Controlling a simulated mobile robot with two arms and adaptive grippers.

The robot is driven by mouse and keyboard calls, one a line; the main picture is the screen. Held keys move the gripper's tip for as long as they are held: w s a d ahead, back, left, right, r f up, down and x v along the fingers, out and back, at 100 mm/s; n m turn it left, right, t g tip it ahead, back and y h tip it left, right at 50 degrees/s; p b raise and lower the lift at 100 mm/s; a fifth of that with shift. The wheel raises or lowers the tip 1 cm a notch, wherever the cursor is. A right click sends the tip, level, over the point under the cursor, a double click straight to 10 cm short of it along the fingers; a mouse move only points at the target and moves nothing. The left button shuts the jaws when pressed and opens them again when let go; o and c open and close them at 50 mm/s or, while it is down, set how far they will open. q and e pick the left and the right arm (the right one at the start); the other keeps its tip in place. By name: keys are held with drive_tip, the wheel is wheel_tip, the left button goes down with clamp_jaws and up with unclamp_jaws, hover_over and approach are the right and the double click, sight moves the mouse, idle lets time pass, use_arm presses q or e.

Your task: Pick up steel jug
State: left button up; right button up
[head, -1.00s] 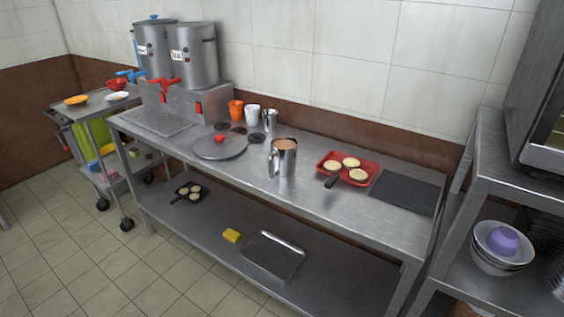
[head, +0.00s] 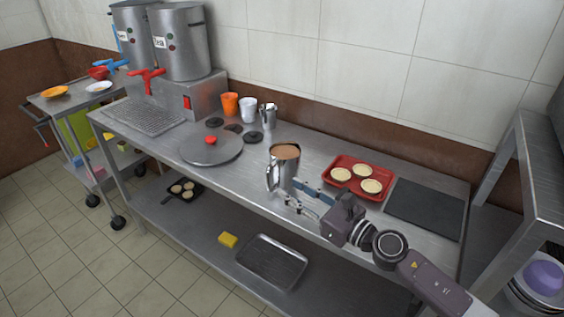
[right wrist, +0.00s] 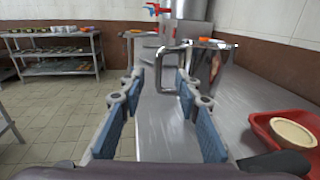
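The steel jug (head: 285,172), filled with brown liquid, stands upright near the front edge of the steel counter. Its handle faces front left. My right gripper (head: 296,194) is open and empty just in front of the jug, low over the counter edge. In the right wrist view the open fingers (right wrist: 158,85) point toward the jug (right wrist: 208,68), whose handle (right wrist: 159,68) shows ahead between the fingertips. The right finger overlaps part of the jug in the picture; I cannot tell whether they touch. My left gripper is not in view.
A red tray (head: 349,187) with pale round cakes and a dark board (head: 425,208) lie to the right. A smaller steel jug (head: 268,116), white cup (head: 248,108) and orange cup (head: 230,104) stand behind. A round lid (head: 211,149) lies left.

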sight(270, 177)
drive_tip(key=a, duration=0.1)
drive_tip(key=w, duration=0.1)
drive_tip(key=a, duration=0.1)
drive_tip(key=shift+w+a+r, duration=0.25)
drive_tip(key=shift+w+a, duration=0.1)
drive_tip(key=shift+w+a+f, duration=0.1)
drive_tip(key=shift+w+a, duration=0.25)
drive_tip(key=shift+w, duration=0.2)
drive_tip(key=shift+w+a+f, duration=0.1)
drive_tip(key=shift+w+a, duration=0.25)
drive_tip(key=shift+w, duration=0.2)
drive_tip(key=shift+w+a, duration=0.4)
drive_tip(key=shift+a, duration=0.05)
clamp_jaws()
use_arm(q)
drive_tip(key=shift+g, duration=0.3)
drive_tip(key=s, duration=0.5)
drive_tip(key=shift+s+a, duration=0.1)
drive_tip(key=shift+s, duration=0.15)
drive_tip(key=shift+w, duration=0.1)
use_arm(e)
drive_tip(key=shift+r, duration=0.15)
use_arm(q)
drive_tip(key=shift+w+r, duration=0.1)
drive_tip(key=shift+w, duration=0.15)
